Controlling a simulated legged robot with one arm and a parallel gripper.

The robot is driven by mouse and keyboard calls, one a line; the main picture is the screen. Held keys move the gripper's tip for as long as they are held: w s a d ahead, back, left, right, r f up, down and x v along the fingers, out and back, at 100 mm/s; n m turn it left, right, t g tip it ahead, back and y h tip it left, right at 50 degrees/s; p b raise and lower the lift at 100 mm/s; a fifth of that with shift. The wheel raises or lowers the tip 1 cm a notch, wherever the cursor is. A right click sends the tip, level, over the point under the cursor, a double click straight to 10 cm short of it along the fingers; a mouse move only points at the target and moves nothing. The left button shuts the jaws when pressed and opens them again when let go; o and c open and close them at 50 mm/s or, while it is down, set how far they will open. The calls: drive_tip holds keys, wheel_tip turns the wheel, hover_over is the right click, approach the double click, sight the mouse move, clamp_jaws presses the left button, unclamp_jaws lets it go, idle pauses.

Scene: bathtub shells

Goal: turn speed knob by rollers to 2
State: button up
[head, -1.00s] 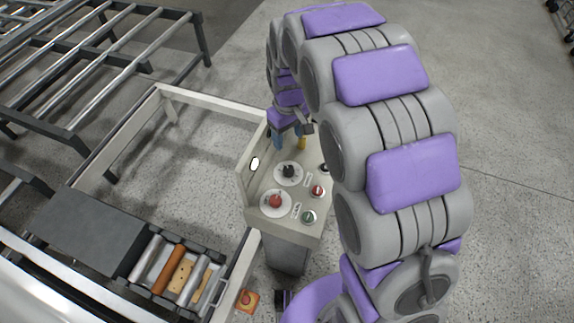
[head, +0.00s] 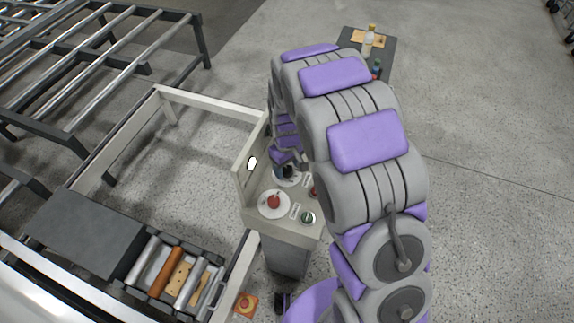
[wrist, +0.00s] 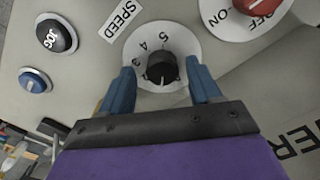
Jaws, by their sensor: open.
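The black speed knob (wrist: 161,68) sits on a white dial beside a SPEED label (wrist: 120,20) in the wrist view. The dial's 3, 4 and 5 show; the other numbers are hidden or unreadable. My gripper (wrist: 163,82) is open, with one blue finger at each side of the knob and gaps between. A small white mark shows on the knob's near side, but I cannot tell the number it points to. In the head view my gripper (head: 284,168) is at the panel's far dial, largely covering the knob. The rollers (head: 172,270) lie at the lower left.
A red ON/OFF knob (wrist: 258,5) is close to the right in the wrist view. A black JOG button (wrist: 56,37) and a blue button (wrist: 35,80) are left. In the head view, a dark side table (head: 385,52) with bottles stands behind my arm.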

drive_tip(key=shift+a, duration=0.15)
drive_tip(key=shift+c, duration=0.4)
drive_tip(key=shift+a, duration=0.15)
drive_tip(key=shift+c, duration=1.4)
drive_tip(key=c, duration=0.7)
drive_tip(key=shift+m, duration=0.4)
drive_tip(key=m+p, duration=0.2)
drive_tip(key=m, duration=0.1)
drive_tip(key=shift+d+m, duration=0.2)
drive_tip(key=shift+m, duration=0.1)
drive_tip(key=shift+d+m+p, duration=0.1)
drive_tip(key=shift+m+p, duration=1.05)
drive_tip(key=shift+m, duration=1.05)
drive_tip(key=shift+f, duration=0.1)
